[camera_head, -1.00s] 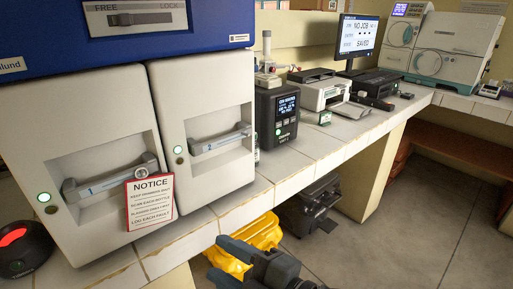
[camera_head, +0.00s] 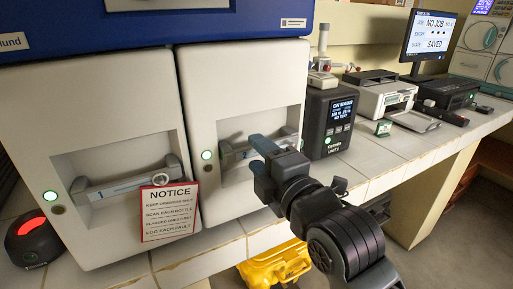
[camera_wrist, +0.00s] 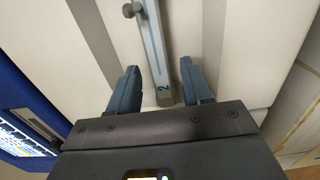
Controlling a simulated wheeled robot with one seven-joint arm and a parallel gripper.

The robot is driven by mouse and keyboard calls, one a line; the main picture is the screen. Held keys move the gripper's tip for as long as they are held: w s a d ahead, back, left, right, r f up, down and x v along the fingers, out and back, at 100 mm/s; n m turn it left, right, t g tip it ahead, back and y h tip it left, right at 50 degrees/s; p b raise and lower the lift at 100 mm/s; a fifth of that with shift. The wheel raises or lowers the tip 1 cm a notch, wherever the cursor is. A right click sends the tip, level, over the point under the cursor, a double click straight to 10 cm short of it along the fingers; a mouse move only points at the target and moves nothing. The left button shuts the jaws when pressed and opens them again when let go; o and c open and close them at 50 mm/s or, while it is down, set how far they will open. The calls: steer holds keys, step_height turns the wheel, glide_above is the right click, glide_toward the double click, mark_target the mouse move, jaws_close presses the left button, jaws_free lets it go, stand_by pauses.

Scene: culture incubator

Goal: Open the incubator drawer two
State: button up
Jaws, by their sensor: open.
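Drawer two is the right white front (camera_head: 225,95) of the incubator, and it looks shut. Its grey bar handle (camera_head: 232,156) sits in a recess, with a green light at the recess's left. My gripper (camera_head: 266,150) is at the right part of this handle and hides some of it. In the wrist view the handle (camera_wrist: 154,45) bears a "2" near its end. There my gripper's two fingers (camera_wrist: 161,72) are apart, one on each side of the handle's end. I see a gap on both sides; whether the fingertips reach past the bar is unclear.
The left drawer's handle (camera_head: 125,184) has a red-and-white notice (camera_head: 169,211) hanging by it. A black monitor unit (camera_head: 328,122) stands just right of the incubator. A scanner with a red light (camera_head: 32,236) is far left. A yellow case (camera_head: 275,265) is below the bench.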

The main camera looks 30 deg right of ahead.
steer(key=shift+w, duration=1.3)
steer(key=shift+c, duration=0.4)
jaws_close()
